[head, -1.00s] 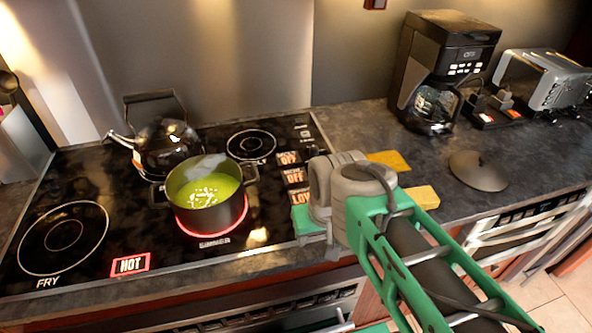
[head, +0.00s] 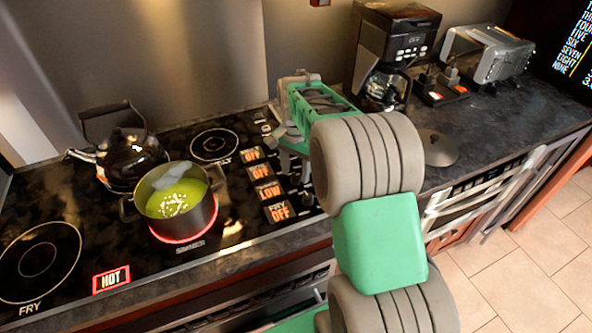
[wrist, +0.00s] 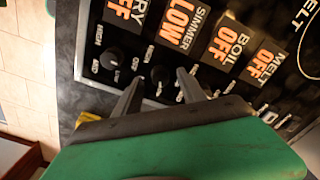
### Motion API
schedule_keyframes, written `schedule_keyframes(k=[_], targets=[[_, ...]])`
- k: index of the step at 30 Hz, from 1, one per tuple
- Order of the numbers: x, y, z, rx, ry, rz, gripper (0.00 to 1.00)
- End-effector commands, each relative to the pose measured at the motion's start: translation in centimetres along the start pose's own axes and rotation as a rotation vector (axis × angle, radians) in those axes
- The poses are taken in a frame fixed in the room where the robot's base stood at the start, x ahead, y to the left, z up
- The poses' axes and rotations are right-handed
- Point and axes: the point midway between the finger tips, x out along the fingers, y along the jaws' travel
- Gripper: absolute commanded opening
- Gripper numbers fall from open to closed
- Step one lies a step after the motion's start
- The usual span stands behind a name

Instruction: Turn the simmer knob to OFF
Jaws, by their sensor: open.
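The simmer knob (wrist: 160,75) is a small dark knob under the orange SIMMER LOW display (wrist: 181,27) in the wrist view. My gripper (wrist: 163,82) is open, with its two dark fingers on either side of that knob. I cannot tell whether the fingers reach down around it or touch it. In the head view the LOW display (head: 268,191) is lit, but my arm hides the knobs. A dark pot (head: 181,205) of green liquid stands on the red-glowing simmer burner.
The fry knob (wrist: 113,55) is close beside one finger, under the FRY OFF display (wrist: 127,10). BOIL OFF (wrist: 231,42) and MELT OFF (wrist: 264,68) displays are on the other side. A black kettle (head: 128,158) and coffee maker (head: 395,45) stand farther back.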

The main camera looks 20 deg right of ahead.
Motion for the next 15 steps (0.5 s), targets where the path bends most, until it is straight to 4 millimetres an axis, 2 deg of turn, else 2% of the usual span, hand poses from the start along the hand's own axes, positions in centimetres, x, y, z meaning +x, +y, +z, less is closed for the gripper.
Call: schedule_keyframes(k=[4, 11, 15], targets=[[1.2, 0.02, -0.01, 0.0, 0.001, -0.001, 0.48], [1.34, 0.0, -0.02, -0.001, 0.002, -0.002, 0.48], [1.32, -0.01, -0.02, -0.001, 0.002, -0.002, 0.37]])
